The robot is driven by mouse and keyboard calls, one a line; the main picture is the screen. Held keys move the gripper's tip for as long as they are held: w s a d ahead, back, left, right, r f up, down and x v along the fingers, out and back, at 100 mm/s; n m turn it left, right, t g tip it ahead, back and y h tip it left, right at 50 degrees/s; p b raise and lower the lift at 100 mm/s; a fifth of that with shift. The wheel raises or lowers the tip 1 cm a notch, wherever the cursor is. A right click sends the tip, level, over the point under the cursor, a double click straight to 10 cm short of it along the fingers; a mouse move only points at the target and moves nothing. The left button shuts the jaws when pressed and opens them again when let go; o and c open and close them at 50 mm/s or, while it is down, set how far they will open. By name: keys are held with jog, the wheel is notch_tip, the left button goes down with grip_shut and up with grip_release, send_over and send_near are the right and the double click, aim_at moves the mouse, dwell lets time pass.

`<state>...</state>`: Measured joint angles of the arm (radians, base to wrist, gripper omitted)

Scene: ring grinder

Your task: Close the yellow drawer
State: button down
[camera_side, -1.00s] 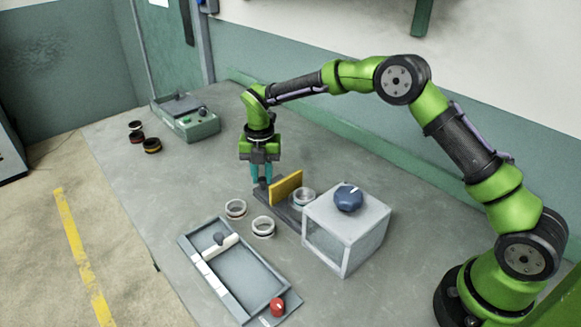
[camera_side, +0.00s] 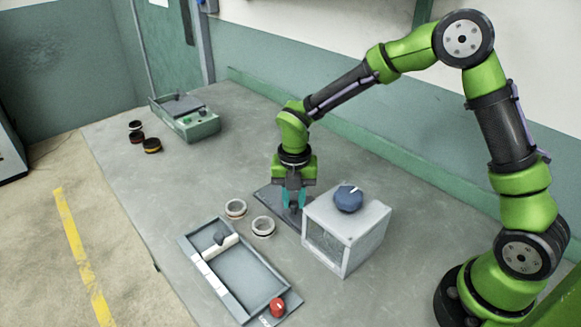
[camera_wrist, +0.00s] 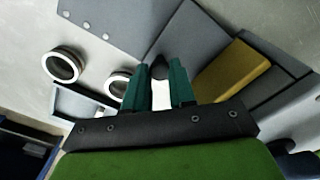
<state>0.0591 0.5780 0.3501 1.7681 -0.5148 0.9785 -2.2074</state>
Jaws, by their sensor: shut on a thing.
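The yellow drawer front (camera_wrist: 232,72) shows in the wrist view as a slanted yellow panel right of my fingers. In the side view I cannot make it out; my gripper and the box cover that area. My gripper (camera_side: 293,205) is low at the left side of the grey box (camera_side: 344,238). In the wrist view, my gripper's green fingers (camera_wrist: 159,72) are shut on a small dark handle (camera_wrist: 160,68). A grey base plate (camera_side: 268,197) lies under my gripper and runs toward the box.
Two pale rings (camera_side: 235,208) (camera_side: 263,226) stand left of the box. A grey tray (camera_side: 250,275) with a red knob (camera_side: 277,307) lies in front. A blue knob (camera_side: 348,199) tops the box. A green device (camera_side: 188,119) and dark rings (camera_side: 152,145) are farther back.

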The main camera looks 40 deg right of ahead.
jog(key=shift+s+r, duration=0.1)
jog(key=shift+s, duration=0.2)
jog(key=c, duration=0.9)
grip_release()
jog(key=shift+c, duration=0.2)
jog(key=shift+w, duration=0.1)
notch_tip(320, 180, up, 17)
